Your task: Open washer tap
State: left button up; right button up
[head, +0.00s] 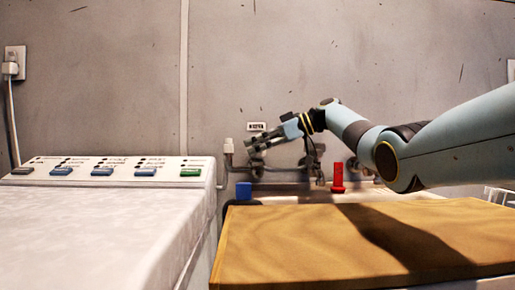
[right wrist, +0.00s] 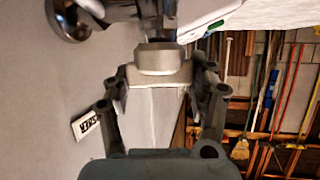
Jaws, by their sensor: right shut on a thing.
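My right gripper (head: 256,146) reaches in from the right to the pipework at the wall, just below a small label (head: 257,126). In the right wrist view its two fingers (right wrist: 162,72) close on a pale grey block-like piece, which I take as the washer tap's handle (right wrist: 160,55). Metal pipework shows beyond it. In the head view the gripper largely hides the tap, so I cannot tell how far its handle is turned. My left gripper is not in view.
A white washer (head: 100,225) with a button panel stands at left. A wooden top (head: 350,245) lies below my right arm. A blue item (head: 243,190) and a red item (head: 338,178) stand behind it. Pipes run along the wall.

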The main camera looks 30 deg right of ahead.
jog(key=shift+f, duration=0.15)
jog(key=o, duration=1.2)
jog(key=v, duration=1.2)
jog(key=shift+c, duration=0.5)
